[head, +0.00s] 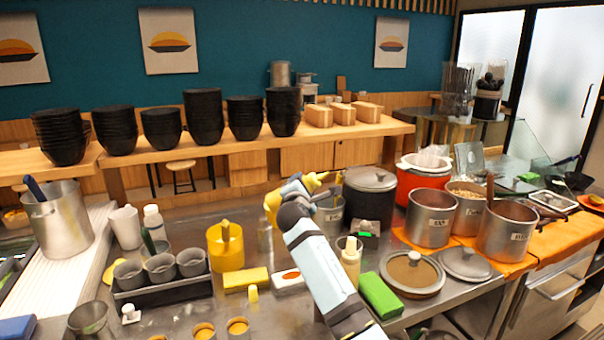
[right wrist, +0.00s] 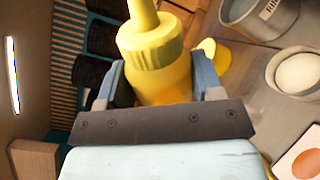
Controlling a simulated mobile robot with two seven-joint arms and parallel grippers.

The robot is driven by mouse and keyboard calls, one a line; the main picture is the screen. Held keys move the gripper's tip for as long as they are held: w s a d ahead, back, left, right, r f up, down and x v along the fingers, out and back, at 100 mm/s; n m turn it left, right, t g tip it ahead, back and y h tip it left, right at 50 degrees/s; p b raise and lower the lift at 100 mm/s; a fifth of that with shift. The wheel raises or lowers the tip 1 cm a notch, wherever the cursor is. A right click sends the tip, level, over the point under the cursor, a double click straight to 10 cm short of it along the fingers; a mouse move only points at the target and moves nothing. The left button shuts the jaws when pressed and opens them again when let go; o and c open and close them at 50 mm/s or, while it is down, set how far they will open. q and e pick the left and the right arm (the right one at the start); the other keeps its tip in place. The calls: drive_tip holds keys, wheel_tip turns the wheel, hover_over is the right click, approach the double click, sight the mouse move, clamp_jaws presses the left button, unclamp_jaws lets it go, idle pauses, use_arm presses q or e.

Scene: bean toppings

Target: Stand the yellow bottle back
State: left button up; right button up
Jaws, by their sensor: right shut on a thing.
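The yellow bottle (head: 272,207) is held in my right gripper (head: 294,190), above the back part of the metal counter. It lies tipped over on its side in the air, with its nozzle pointing right in the head view. In the right wrist view the bottle (right wrist: 165,82) sits between the two fingers of my right gripper (right wrist: 158,84), which are shut on its body. Its ribbed collar and nozzle point to the top of that picture. The gripper hides part of the bottle in the head view. My left gripper is not in view.
A dark lidded pot (head: 369,195) and a steel pot (head: 329,214) stand close by the held bottle. A yellow jug (head: 226,250), a pale squeeze bottle (head: 350,265), a green block (head: 380,295) and a yellow block (head: 246,279) crowd the counter. Steel pots (head: 431,222) stand right.

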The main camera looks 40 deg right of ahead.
drive_tip(key=n+p, duration=0.2)
drive_tip(key=p, duration=0.1)
drive_tip(key=r+n+p, duration=0.1)
drive_tip(key=n+p, duration=0.2)
drive_tip(key=shift+p, duration=0.3)
drive_tip(key=n+p, duration=0.2)
drive_tip(key=p, duration=0.2)
drive_tip(key=n+p, duration=0.3)
drive_tip(key=p, duration=0.1)
drive_tip(key=shift+f+n, duration=0.2)
drive_tip(key=shift+n, duration=0.1)
drive_tip(key=shift+f+n+p, duration=0.15)
drive_tip(key=shift+n+p, duration=0.25)
drive_tip(key=shift+p, duration=0.15)
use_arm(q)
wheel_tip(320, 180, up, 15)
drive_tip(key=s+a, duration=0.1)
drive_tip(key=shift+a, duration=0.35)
use_arm(e)
drive_tip(key=shift+f, duration=0.15)
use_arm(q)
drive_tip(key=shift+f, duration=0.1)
use_arm(e)
drive_tip(key=shift+s, duration=0.1)
